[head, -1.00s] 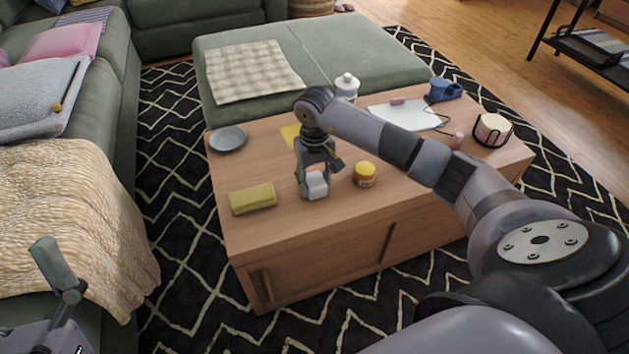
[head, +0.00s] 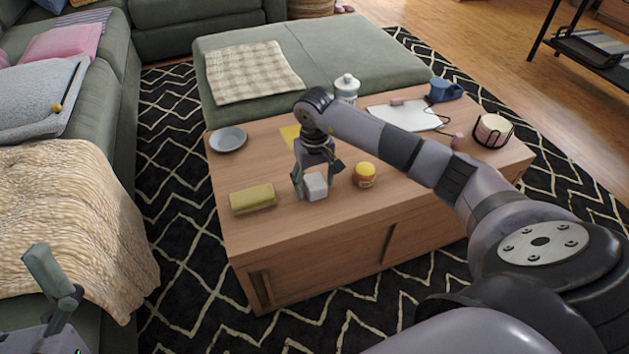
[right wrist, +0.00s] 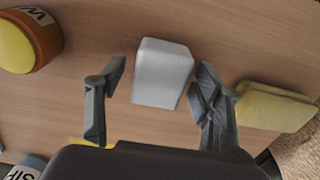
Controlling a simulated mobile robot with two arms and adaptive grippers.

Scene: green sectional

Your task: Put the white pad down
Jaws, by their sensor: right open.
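The white pad (head: 316,187) is a small pale block on the wooden coffee table, near its front edge. It also shows in the right wrist view (right wrist: 162,73). My right gripper (head: 314,182) is over it with its fingers spread on either side. In the right wrist view, there is a clear gap between the left finger and the pad, and the right finger is closer to it. My left gripper (head: 53,278) shows only in part at the lower left of the head view, away from the table, and its jaw state is unclear.
On the coffee table (head: 245,245), a yellow sponge-like block (head: 253,198) lies left of the pad and an orange-yellow jar (head: 364,175) stands right. A grey plate (head: 228,139) and a white canister (head: 346,87) are farther back. Bare wood lies in front of the pad.

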